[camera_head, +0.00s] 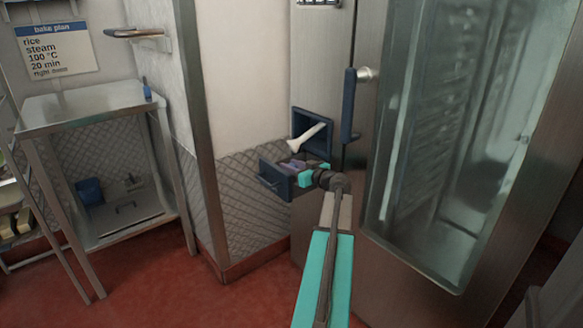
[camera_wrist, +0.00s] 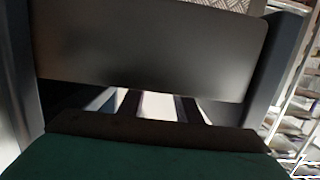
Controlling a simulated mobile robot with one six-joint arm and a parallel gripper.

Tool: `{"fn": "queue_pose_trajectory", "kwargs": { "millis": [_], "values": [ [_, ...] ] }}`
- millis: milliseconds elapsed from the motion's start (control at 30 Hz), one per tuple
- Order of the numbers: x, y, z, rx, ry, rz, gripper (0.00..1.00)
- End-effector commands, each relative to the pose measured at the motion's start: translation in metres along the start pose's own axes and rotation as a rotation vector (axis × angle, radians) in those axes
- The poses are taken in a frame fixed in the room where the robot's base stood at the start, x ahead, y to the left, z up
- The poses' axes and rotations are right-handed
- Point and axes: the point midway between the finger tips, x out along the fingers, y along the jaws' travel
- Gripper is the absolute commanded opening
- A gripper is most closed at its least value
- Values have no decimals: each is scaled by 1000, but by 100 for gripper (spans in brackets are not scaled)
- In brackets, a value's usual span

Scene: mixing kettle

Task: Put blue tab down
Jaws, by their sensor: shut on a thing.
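My gripper (camera_head: 308,174) reaches into the open dark blue drawer (camera_head: 274,181) on the steel oven's front. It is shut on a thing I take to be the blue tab. The tab itself is not clearly visible in either view; a small purplish-grey patch shows at the drawer, by my gripper's tip. I cannot tell whether the tab touches the drawer floor.
A white scoop-like piece (camera_head: 308,137) leans in the square opening above the drawer. A dark blue door handle (camera_head: 349,105) and a glass oven door (camera_head: 450,130) are to the right. A steel table (camera_head: 85,103) with a small blue item (camera_head: 147,89) stands left. Red floor lies between.

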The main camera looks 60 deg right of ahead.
Motion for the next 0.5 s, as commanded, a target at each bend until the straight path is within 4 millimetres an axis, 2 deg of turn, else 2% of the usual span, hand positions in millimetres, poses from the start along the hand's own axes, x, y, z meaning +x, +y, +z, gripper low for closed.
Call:
{"fn": "queue_pose_trajectory", "kwargs": {
  "millis": [33,67,133,500],
  "values": [
    [0,0,-1,0,0,0,9],
    [0,0,0,0,0,0,36],
    [0,0,0,0,0,0,48],
    [0,0,-1,0,0,0,49]
  ]
}}
